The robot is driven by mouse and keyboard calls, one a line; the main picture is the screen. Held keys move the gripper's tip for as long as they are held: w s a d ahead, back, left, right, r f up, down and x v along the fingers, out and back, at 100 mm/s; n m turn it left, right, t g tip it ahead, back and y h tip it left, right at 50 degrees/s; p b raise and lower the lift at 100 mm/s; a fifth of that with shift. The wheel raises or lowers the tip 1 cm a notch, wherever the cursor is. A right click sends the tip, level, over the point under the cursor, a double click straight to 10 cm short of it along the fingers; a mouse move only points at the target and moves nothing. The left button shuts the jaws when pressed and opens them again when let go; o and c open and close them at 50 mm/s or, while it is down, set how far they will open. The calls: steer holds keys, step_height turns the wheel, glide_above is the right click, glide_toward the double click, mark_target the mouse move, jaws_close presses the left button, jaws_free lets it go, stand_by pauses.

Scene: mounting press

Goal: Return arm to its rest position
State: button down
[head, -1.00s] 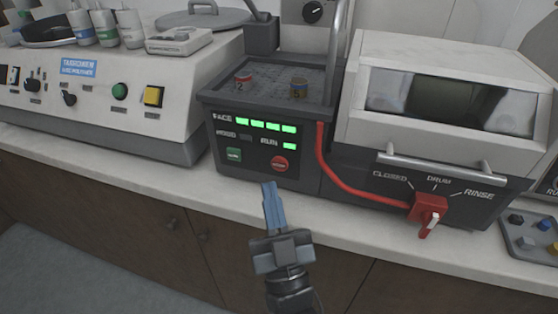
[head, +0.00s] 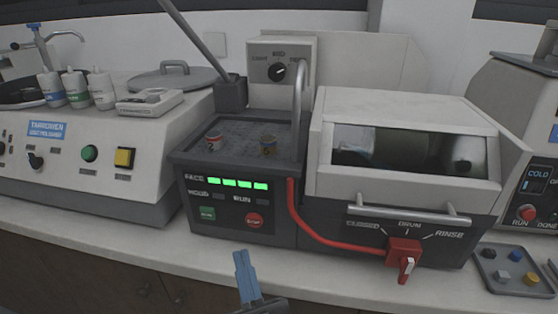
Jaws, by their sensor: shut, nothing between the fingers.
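My gripper (head: 245,271) shows at the bottom of the head view with its blue fingers shut and empty. It is in front of the counter edge, below and apart from the dark control panel (head: 230,238). That panel has a green button (head: 208,214), a red button (head: 255,220) and a lit row of green FACE lights (head: 238,184). The RUN light is dark. Most of my arm is out of the frame below.
The white drum machine (head: 408,140) with a red lever (head: 404,253) stands to the right. A red hose (head: 330,239) runs to the lever. A small tray of coloured pieces (head: 497,287) lies at the right. A white console (head: 80,180) stands at left.

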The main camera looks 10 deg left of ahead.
steer(key=s+d+f+m+g+h, duration=0.1)
steer(key=s+d+f+h, duration=0.25)
steer(key=s+d, duration=0.45)
steer(key=s+d+f+m+g+h, duration=0.2)
steer(key=s+d+f, duration=0.3)
steer(key=d, duration=0.6)
steer(key=s+d+r+m+g+h, duration=0.1)
steer(key=s+d+r+g+h, duration=0.1)
steer(key=s+d, duration=0.3)
steer(key=s+d+r+m+g+h, duration=0.1)
steer(key=s+d, duration=0.5)
steer(key=s, duration=0.8)
step_height(320, 180, up, 3)
steer(key=shift+d+g+h, duration=0.2)
steer(key=shift+g+h, duration=0.7)
steer(key=shift+h, duration=0.35)
steer(key=c, duration=1.8)
jaws_free()
steer(key=shift+c, duration=0.2)
